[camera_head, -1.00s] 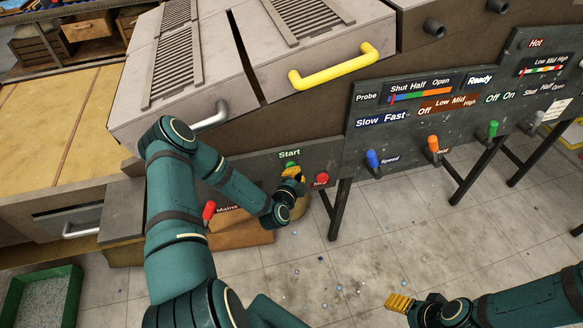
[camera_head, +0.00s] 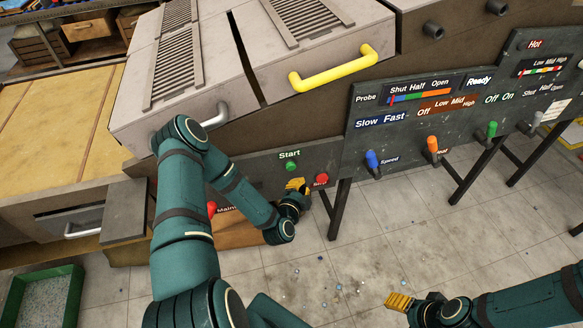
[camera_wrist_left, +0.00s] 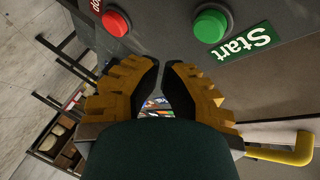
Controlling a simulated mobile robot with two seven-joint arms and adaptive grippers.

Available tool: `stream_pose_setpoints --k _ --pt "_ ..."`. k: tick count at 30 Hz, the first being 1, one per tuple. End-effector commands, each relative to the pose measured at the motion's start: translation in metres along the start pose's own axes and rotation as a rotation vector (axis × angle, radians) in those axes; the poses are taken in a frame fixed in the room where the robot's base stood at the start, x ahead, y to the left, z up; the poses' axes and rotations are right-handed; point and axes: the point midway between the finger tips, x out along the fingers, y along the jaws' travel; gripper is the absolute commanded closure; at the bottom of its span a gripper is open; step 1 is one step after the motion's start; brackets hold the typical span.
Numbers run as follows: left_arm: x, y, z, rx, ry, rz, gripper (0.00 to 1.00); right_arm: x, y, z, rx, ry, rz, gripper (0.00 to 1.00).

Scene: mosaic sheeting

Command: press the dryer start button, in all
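The green start button (camera_head: 291,166) sits under the "Start" label on the grey panel, in full view. In the left wrist view the green button (camera_wrist_left: 210,26) is beyond the fingertips, up and to the right, beside its label. My left gripper (camera_head: 297,185) is just below the start button in the head view and apart from it. Its yellow fingers (camera_wrist_left: 160,64) nearly meet at the tips, with nothing between them. My right gripper (camera_head: 399,302) is low at the right above the floor, far from the button; its finger gap cannot be made out.
A red stop button (camera_head: 321,179) is right of the start button, close to my left gripper. A red mains lever (camera_head: 211,208) is left of it. Blue (camera_head: 373,159), orange (camera_head: 432,144) and green (camera_head: 492,129) levers stand on the right panel. A yellow handle (camera_head: 335,68) is above.

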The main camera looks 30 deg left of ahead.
Motion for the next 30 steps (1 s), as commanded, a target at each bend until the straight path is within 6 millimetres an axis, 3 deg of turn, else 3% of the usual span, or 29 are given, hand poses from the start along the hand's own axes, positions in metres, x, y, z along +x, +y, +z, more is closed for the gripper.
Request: stream_pose_setpoints --k 8,30 --pt "-0.014 0.008 -0.008 0.000 0.000 0.001 1.00 -0.002 -0.001 0.000 0.000 0.000 0.000 0.37" --pt "-0.014 0.008 -0.007 0.000 0.000 0.000 1.00 -0.002 -0.001 0.000 0.000 0.000 0.000 0.37"
